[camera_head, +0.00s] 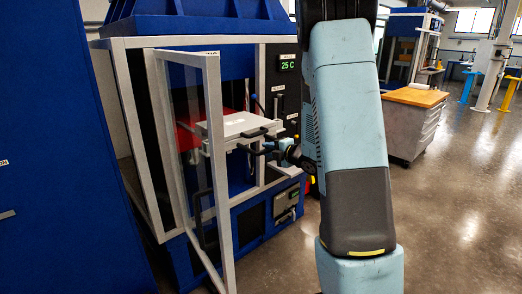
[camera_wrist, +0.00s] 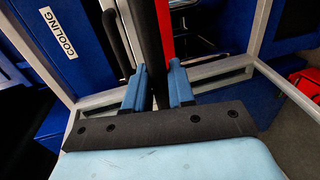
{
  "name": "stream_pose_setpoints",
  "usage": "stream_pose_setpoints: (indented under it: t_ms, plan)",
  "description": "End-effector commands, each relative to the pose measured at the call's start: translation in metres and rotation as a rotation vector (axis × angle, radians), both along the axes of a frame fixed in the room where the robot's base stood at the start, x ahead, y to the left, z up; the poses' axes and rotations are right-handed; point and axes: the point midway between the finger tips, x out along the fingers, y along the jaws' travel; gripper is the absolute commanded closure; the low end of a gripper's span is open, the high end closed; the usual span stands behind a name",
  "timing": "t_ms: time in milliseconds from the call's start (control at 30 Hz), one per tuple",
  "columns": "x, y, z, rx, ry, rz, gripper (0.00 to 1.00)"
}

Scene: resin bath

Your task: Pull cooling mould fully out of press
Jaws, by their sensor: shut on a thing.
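The mould is a flat, pale grey plate (camera_head: 240,124) with dark handles at its front. It shows in the head view between the frame posts of the blue press, level and partly in front of a red surface. My gripper (camera_head: 270,148) is at the mould's front handle. In the wrist view, my gripper's blue fingers (camera_wrist: 156,82) are shut on a black handle bar (camera_wrist: 149,40) that runs between them. The press (camera_head: 195,28) has a silver frame, and its clear door (camera_head: 216,150) stands open. How much of the mould is inside is unclear.
The open door frame stands left of my arm. A "COOLING" label (camera_wrist: 58,32) is on blue panelling in the wrist view. A display (camera_head: 288,65) reads 25 C. A wood-topped cabinet (camera_head: 415,97) stands behind at right. Floor at right is clear.

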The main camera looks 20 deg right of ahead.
Motion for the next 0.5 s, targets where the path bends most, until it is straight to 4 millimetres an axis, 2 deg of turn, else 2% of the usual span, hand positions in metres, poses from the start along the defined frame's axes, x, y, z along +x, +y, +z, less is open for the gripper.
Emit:
stream_pose_setpoints:
  t_ms: [33,467,500]
  plan:
    - [-0.0023,-0.0040,-0.0048,-0.002,0.012,-0.010,1.00]
    - [-0.0026,0.0026,-0.0045,-0.003,0.012,0.001,1.00]
    - [-0.0025,0.0030,-0.0045,-0.003,0.012,0.002,0.75]
